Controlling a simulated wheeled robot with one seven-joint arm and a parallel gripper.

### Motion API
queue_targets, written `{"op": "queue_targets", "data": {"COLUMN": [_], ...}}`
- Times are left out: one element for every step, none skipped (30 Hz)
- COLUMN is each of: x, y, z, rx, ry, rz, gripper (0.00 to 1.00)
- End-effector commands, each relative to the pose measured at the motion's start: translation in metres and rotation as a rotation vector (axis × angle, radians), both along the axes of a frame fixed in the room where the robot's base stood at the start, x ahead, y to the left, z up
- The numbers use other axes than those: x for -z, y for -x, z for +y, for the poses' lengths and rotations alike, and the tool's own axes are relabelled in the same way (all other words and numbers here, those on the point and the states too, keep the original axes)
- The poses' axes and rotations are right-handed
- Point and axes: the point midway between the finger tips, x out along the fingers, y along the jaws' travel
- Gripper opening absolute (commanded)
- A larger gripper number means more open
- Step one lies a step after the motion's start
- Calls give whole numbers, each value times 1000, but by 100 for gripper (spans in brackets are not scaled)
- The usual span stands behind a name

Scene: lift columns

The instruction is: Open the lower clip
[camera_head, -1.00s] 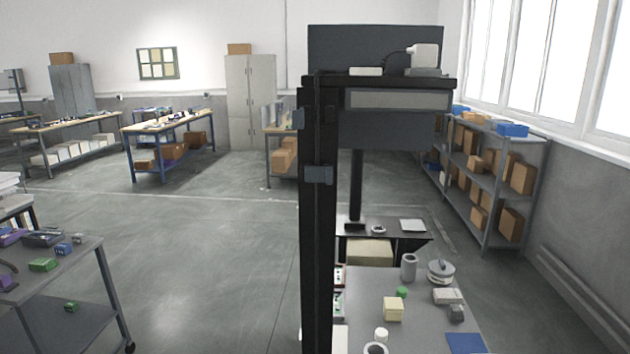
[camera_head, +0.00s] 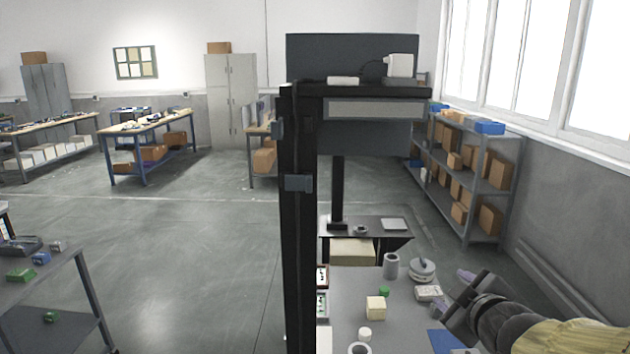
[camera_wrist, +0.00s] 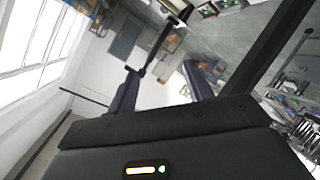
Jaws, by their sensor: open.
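The lower clip (camera_head: 298,183) is a small grey block on the front of a tall black column (camera_head: 299,260). The upper clip (camera_head: 277,129) is a similar grey piece higher on the column's left edge. From this distance I cannot tell whether either clip is open. My gripper (camera_head: 458,295) is at the lower right in the head view, well to the right of the column and below the clips. In the wrist view my gripper (camera_wrist: 162,70) has its two dark fingers apart with nothing held between them. I cannot make out the clips in the wrist view.
A grey workbench (camera_head: 345,310) with small items stands right of the column, near my gripper. A dark shelf (camera_head: 390,90) juts right from the column's top. A storage rack (camera_head: 485,195) stands along the right wall. The floor (camera_head: 180,260) left of the column is open.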

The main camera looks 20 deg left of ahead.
Motion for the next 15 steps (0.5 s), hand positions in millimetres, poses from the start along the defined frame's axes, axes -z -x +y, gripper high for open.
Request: {"op": "queue_targets", "data": {"x": [-33,-49,-71,-85,-99,-116,-127,-136,-146,-151,-156,-160,-162,-163,-164], "y": [-4,-4,-1,2,6,14,20,27,36,43,48,55,58,61,63], "z": [16,27,41,51,62,74,83,91,100,106,111,115,118,119,121], "rx": [-106,-173,-261,-328,-393,-477,-538,-594,-662,-708,-745,-785,-808,-824,-838], "ry": [51,84,126,157,189,227,255,279,308,325,341,357,364,370,375], "rz": [-111,-176,-261,-323,-384,-461,-513,-561,-618,-653,-682,-714,-730,-742,-753], "gripper": [51,51,51,51,51,51,51,51,51,51,51,51,51,51,51]}}
